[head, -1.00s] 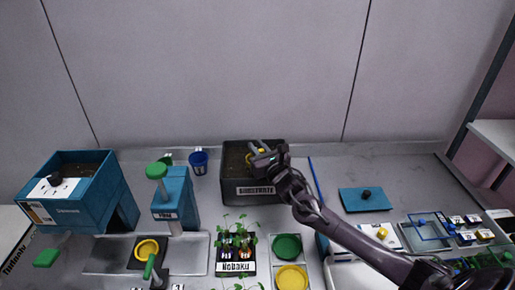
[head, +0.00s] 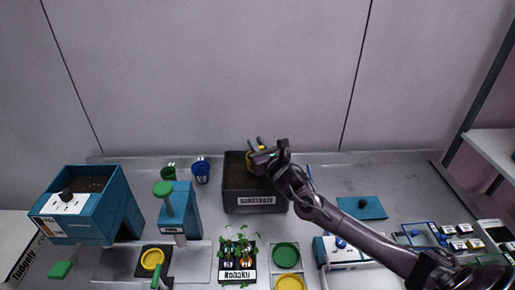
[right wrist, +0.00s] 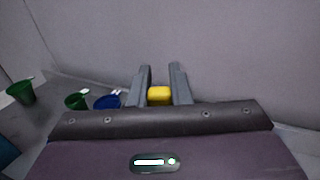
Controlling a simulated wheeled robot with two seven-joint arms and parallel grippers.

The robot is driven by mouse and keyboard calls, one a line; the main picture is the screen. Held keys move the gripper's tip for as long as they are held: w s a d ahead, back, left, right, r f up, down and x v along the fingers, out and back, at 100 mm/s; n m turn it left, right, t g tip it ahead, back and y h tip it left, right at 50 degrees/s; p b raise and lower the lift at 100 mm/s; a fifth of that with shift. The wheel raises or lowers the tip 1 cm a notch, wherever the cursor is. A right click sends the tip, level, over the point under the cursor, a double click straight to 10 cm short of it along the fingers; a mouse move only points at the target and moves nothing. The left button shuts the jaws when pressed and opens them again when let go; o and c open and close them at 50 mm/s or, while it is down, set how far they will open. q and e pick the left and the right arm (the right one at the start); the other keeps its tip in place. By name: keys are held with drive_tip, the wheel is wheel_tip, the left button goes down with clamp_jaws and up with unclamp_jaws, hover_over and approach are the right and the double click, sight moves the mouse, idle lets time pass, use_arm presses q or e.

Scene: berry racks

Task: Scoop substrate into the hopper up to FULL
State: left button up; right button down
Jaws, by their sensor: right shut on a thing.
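The hopper (head: 107,207) is a blue box at the left of the head view, with a white label plate bearing a dark knob on its front. Dark brown substrate (head: 88,184) shows inside its open top. The dark bin labelled SUBSTRATE (head: 255,201) stands at the middle back. My right gripper (head: 255,149) is at the bin's back right, over its rim. It is shut on a yellow scoop (head: 249,163), whose yellow part also shows between the fingers in the right wrist view (right wrist: 159,96). The scoop's load and any fill mark cannot be made out. My left gripper is out of view.
A blue cup (head: 201,173) and a green cup (head: 168,172) stand left of the bin. A blue stand with a green top (head: 163,188), seedlings (head: 238,248) and a green dish (head: 286,255) are in front.

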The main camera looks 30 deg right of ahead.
wheel_tip(320, 180, up, 7)
drive_tip(key=p, duration=0.4)
drive_tip(key=shift+r, duration=0.15)
